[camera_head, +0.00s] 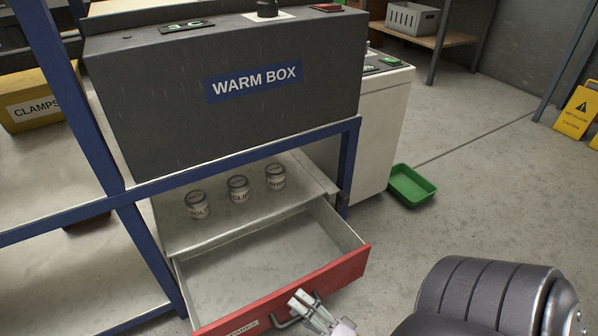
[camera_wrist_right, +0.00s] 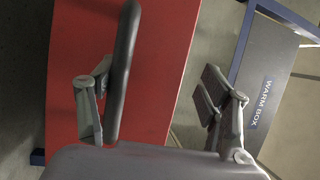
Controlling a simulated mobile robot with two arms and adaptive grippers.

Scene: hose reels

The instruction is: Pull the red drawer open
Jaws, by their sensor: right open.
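The red drawer (camera_head: 345,272) stands pulled out below the shelf, and its grey inside shows empty. Its dark bar handle (camera_head: 282,323) is on the red front, partly covered by my right gripper (camera_head: 303,303). In the right wrist view my right gripper (camera_wrist_right: 152,92) is open before the red front (camera_wrist_right: 165,60). The handle (camera_wrist_right: 123,70) runs between its fingers, close beside the left one; I cannot tell whether they touch. My left gripper is not in view.
Several labelled cans, such as the one marked CLIP (camera_head: 238,189), stand on the surface behind the drawer. The WARM BOX (camera_head: 290,105) sits above on a blue frame (camera_head: 349,165).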

